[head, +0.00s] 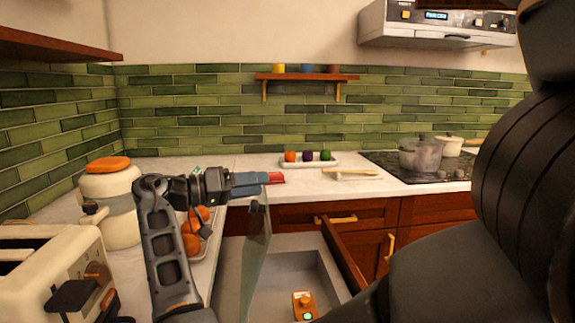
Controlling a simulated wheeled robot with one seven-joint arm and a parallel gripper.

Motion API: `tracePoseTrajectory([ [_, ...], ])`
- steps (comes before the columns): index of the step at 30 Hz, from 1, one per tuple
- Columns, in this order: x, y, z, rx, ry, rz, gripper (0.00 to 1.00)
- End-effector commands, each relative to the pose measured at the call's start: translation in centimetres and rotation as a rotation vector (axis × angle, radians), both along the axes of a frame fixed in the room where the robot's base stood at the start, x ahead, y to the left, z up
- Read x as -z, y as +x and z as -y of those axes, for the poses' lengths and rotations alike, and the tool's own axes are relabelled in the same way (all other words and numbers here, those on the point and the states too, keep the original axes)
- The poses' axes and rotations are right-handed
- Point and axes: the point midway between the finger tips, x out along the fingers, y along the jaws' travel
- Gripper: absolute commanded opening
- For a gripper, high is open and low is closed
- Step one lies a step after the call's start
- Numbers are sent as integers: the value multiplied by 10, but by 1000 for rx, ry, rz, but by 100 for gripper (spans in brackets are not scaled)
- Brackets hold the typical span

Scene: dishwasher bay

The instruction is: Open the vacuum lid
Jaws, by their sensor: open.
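A clear glass pane (257,250), which looks like the vacuum lid, stands steeply raised over a grey drawer basin (325,268) at the lower centre. A small dark piece (255,206) shows at its top edge. My gripper (277,178) points right, with red at its fingertips, just above the pane's top edge. It is open, and I see nothing held in it. From this side view I cannot tell whether it touches the pane. An orange block with a green light (304,306) sits in the basin.
A white canister with orange lid (108,190) and a toaster (55,275) stand on the left. Orange fruits (191,244) lie behind my arm. A tray with small coloured balls (308,162) and a hob with a pot (421,155) are at the back. The counter between is mostly free.

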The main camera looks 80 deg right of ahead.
Motion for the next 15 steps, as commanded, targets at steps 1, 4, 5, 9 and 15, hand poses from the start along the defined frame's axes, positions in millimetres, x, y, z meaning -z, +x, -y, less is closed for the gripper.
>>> tracePoseTrajectory([
  [1,-5,-10,5,2,-3,3,60],
  [4,-17,-27,14,1,-3,3,60],
  [5,-21,-31,17,1,-3,3,60],
  [9,-35,-54,29,1,-1,2,60],
  [15,-51,-74,41,-1,0,2,60],
])
